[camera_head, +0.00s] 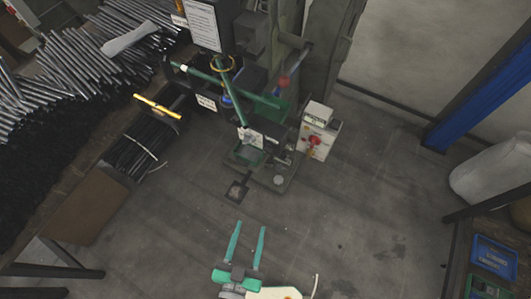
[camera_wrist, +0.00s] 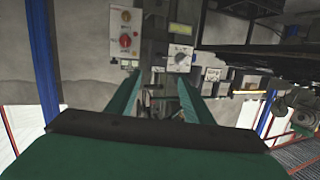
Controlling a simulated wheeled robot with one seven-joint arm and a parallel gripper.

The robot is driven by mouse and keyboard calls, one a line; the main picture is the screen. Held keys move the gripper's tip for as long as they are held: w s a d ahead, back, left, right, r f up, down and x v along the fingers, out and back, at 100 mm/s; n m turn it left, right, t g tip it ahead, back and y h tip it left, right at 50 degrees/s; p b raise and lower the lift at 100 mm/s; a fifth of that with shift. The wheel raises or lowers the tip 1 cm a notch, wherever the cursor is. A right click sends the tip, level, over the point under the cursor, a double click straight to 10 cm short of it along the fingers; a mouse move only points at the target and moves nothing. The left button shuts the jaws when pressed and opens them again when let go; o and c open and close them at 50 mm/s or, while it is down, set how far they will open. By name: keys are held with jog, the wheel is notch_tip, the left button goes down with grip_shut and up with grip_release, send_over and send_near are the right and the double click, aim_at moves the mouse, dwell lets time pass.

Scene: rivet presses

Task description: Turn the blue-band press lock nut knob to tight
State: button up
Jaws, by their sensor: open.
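A press (camera_head: 262,107) with green parts stands at the top middle of the head view. A small blue part (camera_head: 227,100) shows on its left side; I cannot tell if it is the blue band. A white plate (camera_head: 250,137) is on its front. In the wrist view a white dial plate with a grey round knob (camera_wrist: 181,60) sits just beyond the right fingertip; its marks are too small to read, and I cannot tell for sure that it is the lock nut knob. My gripper (camera_head: 249,224), with two long green fingers, is open and empty, apart from the press. Its fingers also show in the wrist view (camera_wrist: 160,75).
A white control box (camera_head: 318,138) with a red button stands right of the press. A blue post (camera_head: 485,95) and a blue tray (camera_head: 494,254) are at right.

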jog(key=w+a+f+m+h, duration=0.1)
jog(key=w+f+m+h, duration=0.1)
jog(key=w, duration=0.5)
jog(key=h, duration=0.3)
send_near(267, 152)
jog(key=shift+m, duration=0.3)
jog(key=x, duration=0.9)
jog(key=shift+d, duration=0.1)
jog(key=c, duration=1)
